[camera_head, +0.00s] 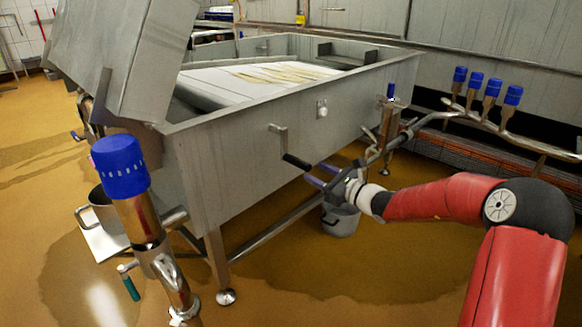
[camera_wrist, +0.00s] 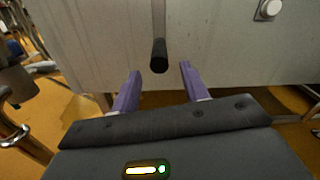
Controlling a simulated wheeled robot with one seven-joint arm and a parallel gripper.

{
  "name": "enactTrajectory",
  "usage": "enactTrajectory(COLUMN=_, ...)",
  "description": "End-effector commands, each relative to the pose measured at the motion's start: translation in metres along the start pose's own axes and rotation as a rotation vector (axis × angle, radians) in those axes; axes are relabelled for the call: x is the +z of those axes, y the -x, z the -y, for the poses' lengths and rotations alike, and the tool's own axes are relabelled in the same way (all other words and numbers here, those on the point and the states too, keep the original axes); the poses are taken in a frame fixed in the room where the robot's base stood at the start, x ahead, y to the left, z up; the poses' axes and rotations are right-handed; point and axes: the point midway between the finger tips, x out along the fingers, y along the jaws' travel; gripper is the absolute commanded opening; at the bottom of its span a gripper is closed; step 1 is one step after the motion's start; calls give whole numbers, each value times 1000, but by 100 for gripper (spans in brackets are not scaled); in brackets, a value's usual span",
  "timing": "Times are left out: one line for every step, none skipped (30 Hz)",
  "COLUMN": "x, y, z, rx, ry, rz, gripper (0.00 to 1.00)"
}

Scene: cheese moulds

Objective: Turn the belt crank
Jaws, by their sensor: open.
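The belt crank (camera_head: 283,140) is on the front wall of the long steel vat (camera_head: 235,140). It has a flat metal arm and a black handle (camera_head: 297,161) that sticks out toward me. In the wrist view the crank arm (camera_wrist: 158,18) hangs down, and the black handle (camera_wrist: 159,56) points at the camera. My gripper (camera_head: 317,174) is in front of the vat wall, close to the handle's end. In the wrist view its two purple fingers (camera_wrist: 159,80) are open, with the handle end between and a little beyond them. I cannot tell whether they touch it.
A white round knob (camera_head: 322,110) is on the vat wall right of the crank. Blue-capped valves (camera_head: 475,82) and pipes stand at the right. Another blue-capped valve (camera_head: 121,168) stands at the front left. The wet floor (camera_head: 330,275) in front is clear.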

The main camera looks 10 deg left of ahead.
Motion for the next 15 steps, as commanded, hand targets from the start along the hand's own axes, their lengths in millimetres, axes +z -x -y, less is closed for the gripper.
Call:
enactTrajectory(x=0, y=-7, z=-1, rx=2, ry=-1, rz=1, gripper=45)
enactTrajectory(x=0, y=-12, z=-1, rx=2, ry=-2, rz=1, gripper=45)
enactTrajectory(x=0, y=-18, z=-2, rx=3, ry=-4, rz=3, gripper=45)
enactTrajectory(x=0, y=-24, z=-2, rx=3, ry=-4, rz=3, gripper=45)
enactTrajectory(x=0, y=-29, z=-2, rx=3, ry=-4, rz=2, gripper=45)
enactTrajectory(x=0, y=-36, z=-2, rx=3, ry=-5, rz=2, gripper=45)
enactTrajectory(x=0, y=-41, z=-2, rx=3, ry=-5, rz=3, gripper=45)
enactTrajectory(x=0, y=-45, z=-2, rx=3, ry=-5, rz=2, gripper=45)
enactTrajectory(x=0, y=-51, z=-2, rx=3, ry=-5, rz=2, gripper=45)
enactTrajectory(x=0, y=-55, z=-2, rx=3, ry=-5, rz=2, gripper=45)
enactTrajectory(x=0, y=-59, z=-2, rx=3, ry=-5, rz=2, gripper=45)
enactTrajectory(x=0, y=-63, z=-1, rx=2, ry=-5, rz=1, gripper=45)
enactTrajectory(x=0, y=-65, z=-1, rx=2, ry=-5, rz=1, gripper=45)
enactTrajectory(x=0, y=-68, z=-1, rx=2, ry=-5, rz=1, gripper=45)
enactTrajectory(x=0, y=-70, z=-1, rx=2, ry=-5, rz=1, gripper=45)
